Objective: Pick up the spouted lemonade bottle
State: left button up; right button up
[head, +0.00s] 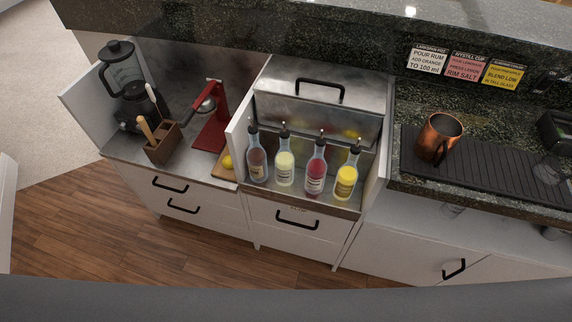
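Several spouted bottles stand upright in a row in the open-fronted metal well of the bar unit. From left to right they are a brownish one (257,163), a pale yellow-green one (285,168), a red one (316,175) and a bright yellow one (346,182). All have dark tops with thin spouts. Their labels are too small to read, so I cannot tell for sure which is lemonade; the pale and bright yellow ones are the closest in colour. Neither of my grippers is in view.
Side walls (375,165) and a raised lid (311,88) bound the well. Left are a red press (213,125), a utensil holder (163,143), a blender (128,85) and a lemon (228,162). Right, a copper mug (437,138) stands on a dark mat (490,165). Wooden floor lies in front.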

aim_at(284, 160)
jog(key=l+u, duration=0.25)
jog(key=l, duration=0.35)
jog(key=k+l+u, duration=0.1)
jog(key=l+u, duration=0.15)
jog(key=l, duration=0.3)
jog(key=k+l+u, duration=0.1)
jog(key=l+u, duration=0.15)
jog(key=l, duration=0.3)
jog(key=l+u, duration=0.2)
jog(key=l, duration=0.3)
jog(key=i+l, duration=0.1)
jog(key=i, duration=0.25)
